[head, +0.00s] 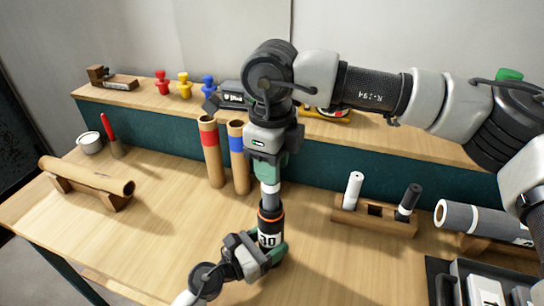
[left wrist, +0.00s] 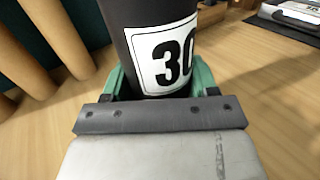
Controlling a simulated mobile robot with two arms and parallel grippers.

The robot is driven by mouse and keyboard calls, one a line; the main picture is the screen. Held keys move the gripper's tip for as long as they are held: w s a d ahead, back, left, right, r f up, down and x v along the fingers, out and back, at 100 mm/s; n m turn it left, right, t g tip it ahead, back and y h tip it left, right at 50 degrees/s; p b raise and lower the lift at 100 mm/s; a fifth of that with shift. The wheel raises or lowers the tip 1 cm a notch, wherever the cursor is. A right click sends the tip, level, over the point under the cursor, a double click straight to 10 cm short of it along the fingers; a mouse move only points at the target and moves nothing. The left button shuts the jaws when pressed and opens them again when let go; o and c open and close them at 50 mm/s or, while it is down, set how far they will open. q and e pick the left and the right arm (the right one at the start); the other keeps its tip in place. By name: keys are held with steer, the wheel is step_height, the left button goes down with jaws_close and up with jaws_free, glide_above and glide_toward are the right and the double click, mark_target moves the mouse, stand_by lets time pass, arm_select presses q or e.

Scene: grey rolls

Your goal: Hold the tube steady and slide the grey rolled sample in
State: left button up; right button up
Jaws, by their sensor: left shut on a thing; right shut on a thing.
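The dark tube (head: 271,222) stands upright on the table with an orange band near its top and a white label reading 30. My left gripper (head: 270,252) is shut around its lower part. In the left wrist view the dark tube (left wrist: 130,15) sits between the green fingers (left wrist: 160,80). My right gripper (head: 268,168) points down above the tube, shut on the grey rolled sample (head: 270,198). The roll has a pale band and is upright, in line with the tube. Its lower end meets the tube's mouth; how deep it sits inside is hidden.
Cardboard tubes with red (head: 210,155) and blue (head: 238,160) bands stand close behind on the left. A wooden holder (head: 375,215) with a white and a black roll is at right. A brown roll on a cradle (head: 85,178) lies left. A raised shelf (head: 140,97) runs behind.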

steer(key=shift+f, duration=2.2)
steer(key=o, duration=1)
steer(key=shift+r, duration=0.1)
step_height(320, 180, up, 12)
steer(key=shift+f, duration=0.1)
